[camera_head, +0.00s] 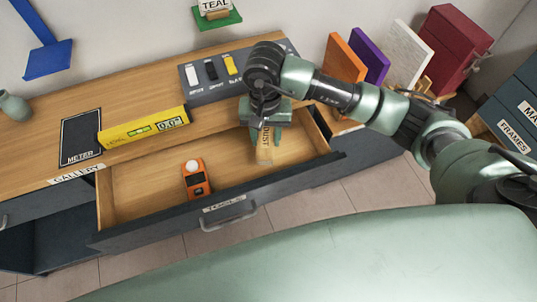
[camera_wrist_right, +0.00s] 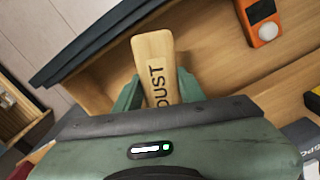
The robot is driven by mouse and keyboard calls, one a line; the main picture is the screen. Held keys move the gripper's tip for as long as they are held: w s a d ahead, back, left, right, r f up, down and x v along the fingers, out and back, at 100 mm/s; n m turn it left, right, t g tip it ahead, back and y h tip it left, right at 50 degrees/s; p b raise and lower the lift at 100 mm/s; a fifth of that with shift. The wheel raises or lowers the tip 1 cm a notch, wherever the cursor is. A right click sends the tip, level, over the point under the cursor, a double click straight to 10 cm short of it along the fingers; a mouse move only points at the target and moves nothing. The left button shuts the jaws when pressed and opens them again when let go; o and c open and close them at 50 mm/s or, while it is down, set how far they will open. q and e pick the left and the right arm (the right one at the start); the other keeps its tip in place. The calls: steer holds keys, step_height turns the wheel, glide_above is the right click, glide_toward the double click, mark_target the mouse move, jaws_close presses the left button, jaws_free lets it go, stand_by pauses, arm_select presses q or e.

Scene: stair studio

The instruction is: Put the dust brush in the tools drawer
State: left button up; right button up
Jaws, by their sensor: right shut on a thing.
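The tools drawer (camera_head: 290,182) is pulled open from the wooden desk, with its label and handle on the dark front. My right gripper (camera_head: 264,128) is over the right part of the drawer, pointing down. It is shut on the dust brush (camera_head: 265,153), whose pale wooden handle marked "DUST" sticks out below the fingers. In the right wrist view the handle (camera_wrist_right: 154,55) stands out between the two green fingers. The rest of the brush is hidden by the gripper. I cannot tell whether the handle touches the drawer floor. My left gripper is not in view.
An orange light meter (camera_head: 196,178) lies in the middle of the drawer. On the desk are a yellow level (camera_head: 143,130), a dark meter mat (camera_head: 80,137) and a grey board (camera_head: 200,80) with small items. Coloured panels (camera_head: 345,55) stand at the right. The drawer's left part is clear.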

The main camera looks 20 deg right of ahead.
step_height(320, 180, down, 11)
steer(key=shift+r+p, duration=0.1)
steer(key=shift+p, duration=0.2)
steer(key=shift+f, duration=0.25)
steer(key=o, duration=1.2)
step_height(320, 180, up, 12)
steer(key=shift+r+b, duration=0.2)
steer(key=shift+b, duration=0.5)
